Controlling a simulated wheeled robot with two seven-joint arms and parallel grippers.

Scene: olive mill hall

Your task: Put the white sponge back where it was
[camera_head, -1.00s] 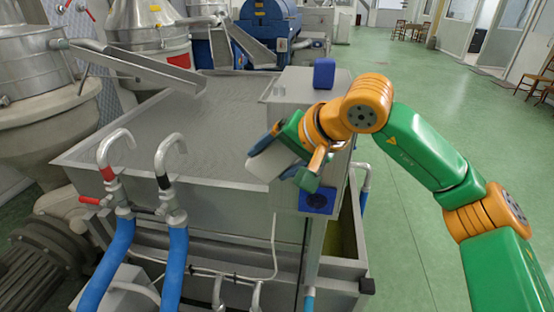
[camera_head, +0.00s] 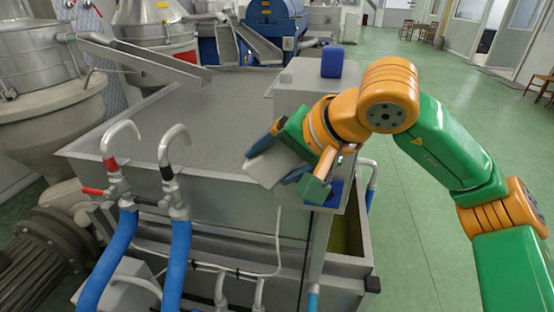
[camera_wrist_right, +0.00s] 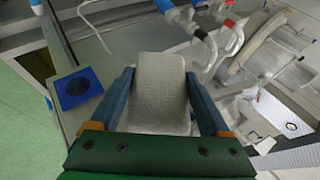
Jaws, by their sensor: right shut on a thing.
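The white sponge (camera_head: 272,167) is a pale, rounded block in my right gripper (camera_head: 276,156). In the right wrist view the sponge (camera_wrist_right: 158,88) fills the space between the two blue fingers. The gripper is shut on it and holds it tilted in front of the grey metal tank's (camera_head: 180,130) near right corner. The sponge looks clear of any surface. My left gripper is not in view.
A dark blue block (camera_head: 331,61) stands on the grey box at the tank's right end. A blue square fitting (camera_wrist_right: 76,88) is beside the gripper. Bent pipes with blue hoses (camera_head: 178,255) rise at the tank's front.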

